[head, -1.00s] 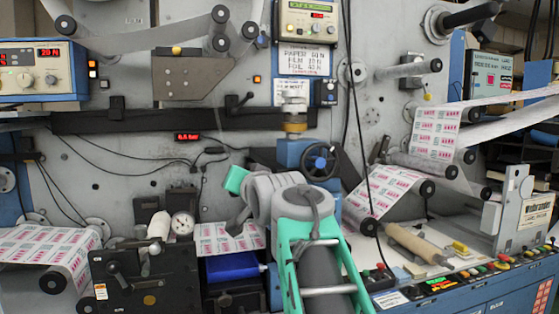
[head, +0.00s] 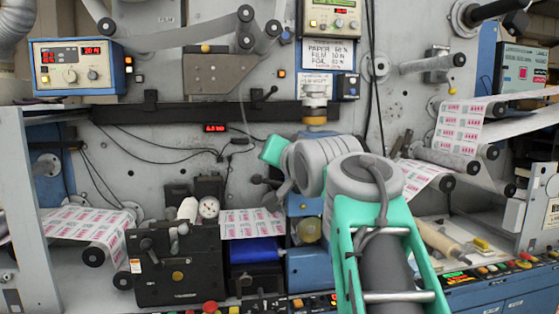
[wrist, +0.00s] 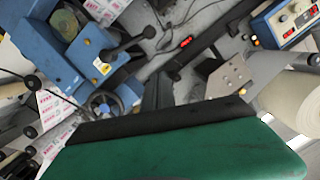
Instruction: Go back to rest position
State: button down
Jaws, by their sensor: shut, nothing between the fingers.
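My gripper (wrist: 165,122) fills the lower part of the wrist view as a broad green body with a black front edge. It is shut and holds nothing. In the head view my arm rises from the bottom right of centre, with a teal frame and grey rounded joints, and bends to the left at the top. The gripper itself cannot be made out there. In the wrist view the machine front lies beyond the gripper, tilted in the picture. I see no contact between them.
The rewinder panel stands ahead, with a control box (head: 78,67), a black horizontal bar (head: 180,112) and a dark lever block (head: 175,265). Printed web (head: 460,125) runs at the right. A grey upright (head: 25,230) stands at the left. A row of buttons (head: 500,268) lines the front ledge.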

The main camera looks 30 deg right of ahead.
jog(key=s+a+f+n+g+y+p, duration=0.1)
jog(key=a+f+n+g+y+p, duration=0.3)
jog(key=f, duration=0.6)
jog(key=s+a+f+g+h+p, duration=0.1)
jog(key=s+a+f+g+p, duration=0.1)
jog(key=a+f, duration=0.6)
jog(key=s+a+f+n+g+p, duration=0.1)
jog(key=s+a+f+n+g, duration=0.1)
jog(key=s+f, duration=0.5)
jog(key=s+a+f+n+g+y+p, duration=0.1)
jog(key=s+a+f+n+g+p, duration=0.1)
jog(key=s+f, duration=0.5)
notch_tip(320, 180, down, 5)
jog(key=a+g, duration=0.1)
jog(key=g, duration=0.1)
jog(key=shift+n+g, duration=0.3)
jog(key=shift+n, duration=0.1)
